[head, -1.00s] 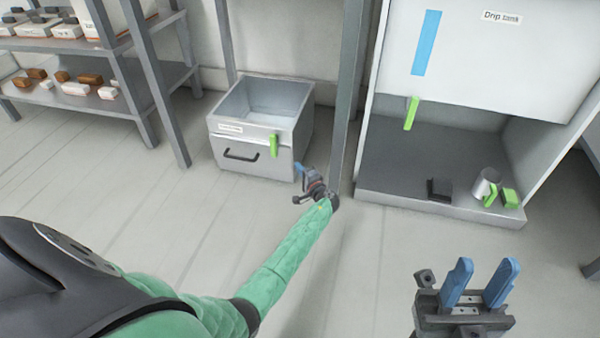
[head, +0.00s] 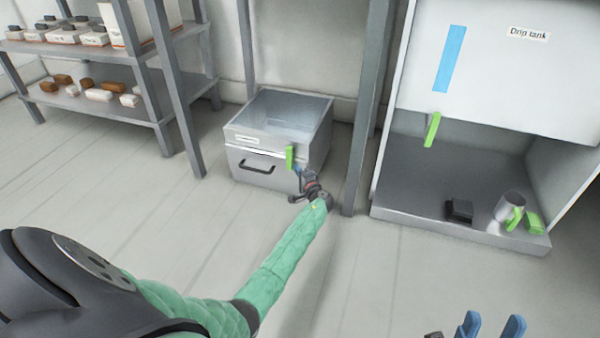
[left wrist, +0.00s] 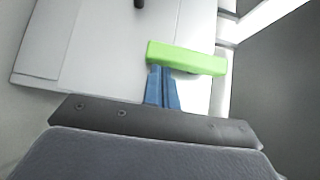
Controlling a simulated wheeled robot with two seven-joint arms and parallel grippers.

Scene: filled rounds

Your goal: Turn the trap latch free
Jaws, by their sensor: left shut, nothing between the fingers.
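The trap latch (head: 290,157) is a green bar standing upright on the right part of the front of a grey metal box. In the left wrist view the green latch (left wrist: 187,58) lies across the picture, just past my fingertips. My left gripper (head: 299,172) is shut and empty, with its blue fingers at the lower end of the latch. In the left wrist view the closed fingertips (left wrist: 162,72) meet or nearly meet the latch's edge; I cannot tell whether they touch. My right gripper (head: 492,328) shows two blue fingers apart at the bottom edge, open and empty.
The box (head: 240,172) is open-topped, with a black handle (head: 258,167) on its front. A grey post (head: 366,120) stands just right of it. The drip tank (head: 500,70) stands at right, over a tray holding a metal cup (head: 508,205). Shelves stand at left.

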